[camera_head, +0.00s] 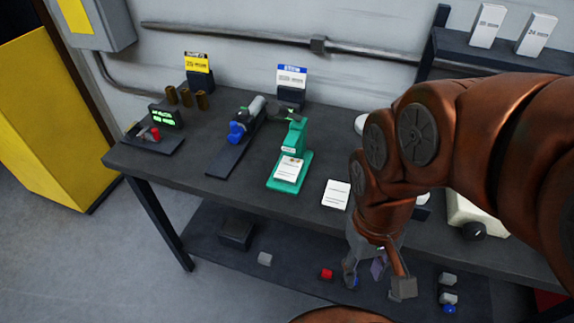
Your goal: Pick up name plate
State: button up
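No piece is clearly marked as the name plate. A white plate with printed lines (336,194) lies flat on the dark table, right of the green press. A similar white plate (289,169) rests on the base of the green press (294,139). My gripper (377,279) hangs at the end of the copper-coloured arm, pointing down, below and right of the loose plate in the picture. Its fingers are spread apart and it appears empty. A small purple-grey patch shows between the fingers; I cannot tell what it is. My arm hides much of the table's right side.
The dark table (135,163) holds a blue-and-grey valve assembly (243,122), brass cylinders (186,97) and a green-lit display (166,116). A cream device (474,217) stands at right, partly hidden. Small blocks, one red (327,273), lie on the lower shelf (205,240).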

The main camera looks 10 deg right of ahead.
aim_at(289, 170)
jog(key=u, duration=0.35)
jog(key=k, duration=0.4)
jog(key=u, duration=0.95)
jog(key=k, duration=0.95)
jog(key=u, duration=0.5)
jog(key=i, duration=0.8)
jog(key=u, duration=0.1)
